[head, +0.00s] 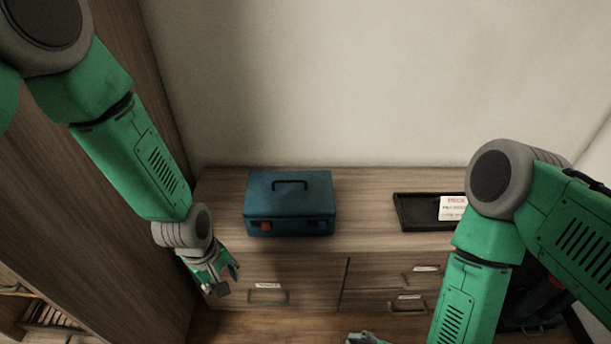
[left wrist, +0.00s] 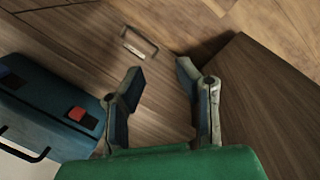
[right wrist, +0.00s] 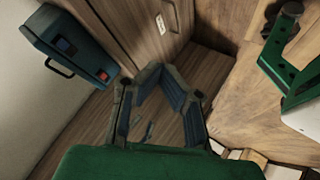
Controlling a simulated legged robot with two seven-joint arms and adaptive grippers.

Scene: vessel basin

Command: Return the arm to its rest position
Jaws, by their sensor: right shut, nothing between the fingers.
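My left arm comes down from the upper left in the head view. Its gripper (head: 230,278) hangs in front of the cabinet, below and left of the blue toolbox. In the left wrist view the left gripper (left wrist: 160,74) is open, with nothing between its fingers. My right arm bends down at the right of the head view; only a small grey-green part shows at the bottom edge there, and its fingers cannot be made out. In the right wrist view the right gripper (right wrist: 162,72) is shut and empty, its fingertips together, apart from the furniture.
A blue toolbox (head: 289,204) with a dark handle stands on the wooden cabinet (head: 220,222). A black tray (head: 418,212) with a white labelled item (head: 453,207) lies to its right, partly behind my right arm. A tall wooden panel (head: 120,200) stands close to my left arm.

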